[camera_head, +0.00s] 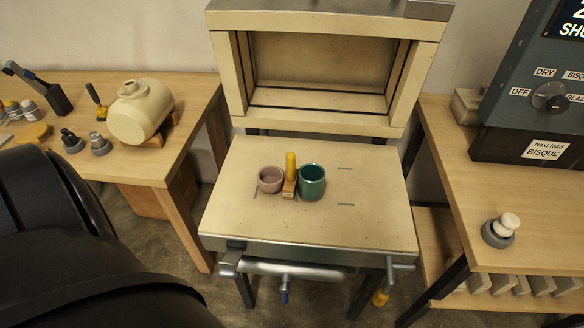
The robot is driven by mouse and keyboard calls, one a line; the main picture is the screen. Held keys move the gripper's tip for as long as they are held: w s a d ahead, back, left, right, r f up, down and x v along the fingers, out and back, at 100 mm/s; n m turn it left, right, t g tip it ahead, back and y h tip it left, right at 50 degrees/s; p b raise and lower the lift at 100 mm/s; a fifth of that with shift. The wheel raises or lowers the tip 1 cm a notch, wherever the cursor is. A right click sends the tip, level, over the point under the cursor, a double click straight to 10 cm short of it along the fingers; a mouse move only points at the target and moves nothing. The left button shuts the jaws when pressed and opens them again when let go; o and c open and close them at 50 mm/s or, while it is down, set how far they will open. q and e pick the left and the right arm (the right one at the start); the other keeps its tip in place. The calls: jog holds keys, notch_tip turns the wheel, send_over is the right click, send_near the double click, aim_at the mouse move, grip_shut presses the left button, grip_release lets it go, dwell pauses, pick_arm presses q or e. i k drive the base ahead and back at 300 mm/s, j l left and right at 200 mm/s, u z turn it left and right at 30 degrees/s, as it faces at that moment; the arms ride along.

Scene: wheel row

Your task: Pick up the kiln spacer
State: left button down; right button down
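What looks like the kiln spacer (291,170), a yellow upright handle on a small brown block, stands on the kiln's lowered pale door (370,225). It is between a pink cup (270,180) on its left and a green glazed cup (312,182) on its right. The gaps to both cups look very narrow; I cannot tell if they touch. Neither gripper is in view; only a large black part of my own arm shows at the lower left.
The open kiln chamber (319,68) behind looks empty. The left bench (180,95) holds a cream pot (140,110) and tools. The right bench (545,225) holds a white-knobbed piece (503,228) and a control box (540,92). The door's right half is clear.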

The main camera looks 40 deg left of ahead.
aim_at(291, 181)
jog(key=u, duration=1.25)
